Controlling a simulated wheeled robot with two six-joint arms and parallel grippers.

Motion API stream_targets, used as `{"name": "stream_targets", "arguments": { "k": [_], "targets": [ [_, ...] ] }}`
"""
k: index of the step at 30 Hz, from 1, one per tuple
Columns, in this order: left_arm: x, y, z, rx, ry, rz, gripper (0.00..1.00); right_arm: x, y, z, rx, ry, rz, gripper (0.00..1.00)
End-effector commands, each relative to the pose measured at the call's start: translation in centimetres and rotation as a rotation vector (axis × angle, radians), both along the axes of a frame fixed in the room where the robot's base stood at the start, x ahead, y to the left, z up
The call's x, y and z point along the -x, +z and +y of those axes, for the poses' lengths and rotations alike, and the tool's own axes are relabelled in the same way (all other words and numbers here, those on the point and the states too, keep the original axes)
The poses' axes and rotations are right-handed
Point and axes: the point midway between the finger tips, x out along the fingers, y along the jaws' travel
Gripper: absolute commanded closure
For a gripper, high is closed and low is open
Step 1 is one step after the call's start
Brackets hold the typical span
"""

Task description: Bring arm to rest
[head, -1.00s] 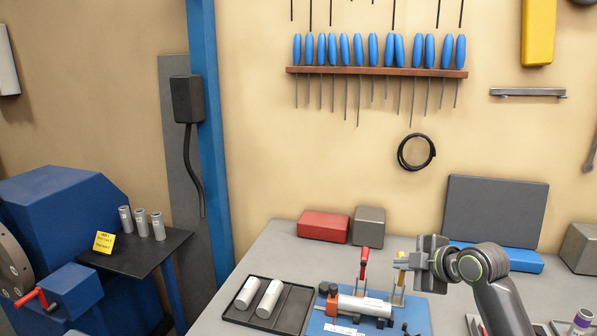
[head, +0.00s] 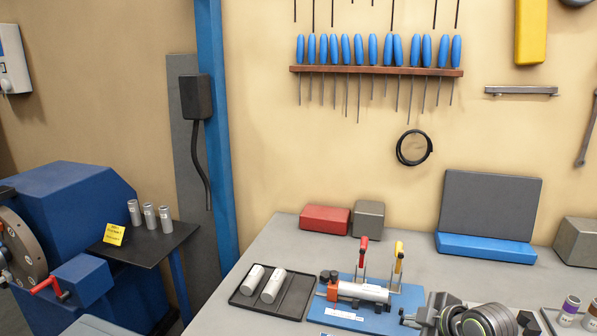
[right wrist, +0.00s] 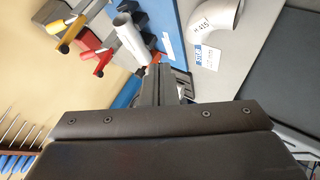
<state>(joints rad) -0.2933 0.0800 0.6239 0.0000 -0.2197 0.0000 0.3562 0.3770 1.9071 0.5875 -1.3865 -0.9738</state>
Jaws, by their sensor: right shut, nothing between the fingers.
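My right arm is folded low at the bottom right of the head view. Its gripper (head: 418,316) points left, just right of the blue fixture board (head: 345,318), and it is shut and empty. In the right wrist view the closed fingers (right wrist: 160,85) show beyond the dark wrist housing, with nothing between them. A silver tube (head: 362,291) lies in the fixture, near a red-handled clamp (head: 363,250) and a yellow-handled clamp (head: 398,258). My left gripper is not in view.
A black tray (head: 293,304) with two silver tubes is left of the fixture. A red box (head: 326,219), grey blocks and a blue case (head: 485,247) line the wall. A pipe elbow (right wrist: 217,18) shows in the right wrist view. The bench between tray and boxes is clear.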

Motion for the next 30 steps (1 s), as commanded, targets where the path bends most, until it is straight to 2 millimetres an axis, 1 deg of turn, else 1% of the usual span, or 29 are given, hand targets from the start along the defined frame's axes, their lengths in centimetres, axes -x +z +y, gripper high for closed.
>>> {"name": "stream_targets", "arguments": {
  "k": [1, 2, 5, 6, 8, 9, 11, 12, 14, 15, 18, 21, 24, 30],
  "targets": [
    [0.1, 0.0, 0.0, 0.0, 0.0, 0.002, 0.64, 1.3, -1.5, -0.1, -0.014, -0.033, 0.032, 1.0],
    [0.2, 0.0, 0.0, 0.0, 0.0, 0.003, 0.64, 2.1, -2.2, -0.2, -0.024, -0.057, 0.05, 1.0],
    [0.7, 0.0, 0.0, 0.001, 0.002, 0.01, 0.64, 5.5, -5.2, -0.7, -0.06, -0.16, 0.124, 1.0],
    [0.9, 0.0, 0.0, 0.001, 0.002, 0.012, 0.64, 7.2, -6.5, -0.9, -0.078, -0.211, 0.159, 1.0],
    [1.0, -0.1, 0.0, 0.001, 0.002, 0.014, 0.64, 9.9, -8.3, -1.3, -0.104, -0.294, 0.208, 1.0],
    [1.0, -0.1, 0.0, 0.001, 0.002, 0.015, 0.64, 11.7, -9.3, -1.6, -0.121, -0.352, 0.24, 1.0],
    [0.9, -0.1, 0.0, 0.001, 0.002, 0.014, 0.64, 14.5, -10.7, -2.0, -0.145, -0.442, 0.284, 1.0],
    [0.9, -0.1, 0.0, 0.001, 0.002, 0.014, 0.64, 16.3, -11.5, -2.3, -0.161, -0.504, 0.313, 1.0],
    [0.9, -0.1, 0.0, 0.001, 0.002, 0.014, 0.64, 19.2, -12.4, -2.7, -0.182, -0.599, 0.352, 1.0],
    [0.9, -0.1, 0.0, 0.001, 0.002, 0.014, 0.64, 21.0, -12.9, -3.0, -0.196, -0.661, 0.374, 1.0],
    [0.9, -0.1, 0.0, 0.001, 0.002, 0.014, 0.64, 25.0, -13.7, -3.7, -0.224, -0.803, 0.42, 1.0],
    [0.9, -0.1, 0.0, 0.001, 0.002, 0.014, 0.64, 28.3, -14.1, -4.2, -0.243, -0.924, 0.451, 1.0],
    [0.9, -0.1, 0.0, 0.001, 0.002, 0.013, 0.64, 31.1, -14.1, -4.7, -0.257, -1.027, 0.473, 1.0],
    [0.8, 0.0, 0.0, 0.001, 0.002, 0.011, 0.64, 36.0, -13.8, -5.4, -0.277, -1.217, 0.498, 1.0]
  ]
}}
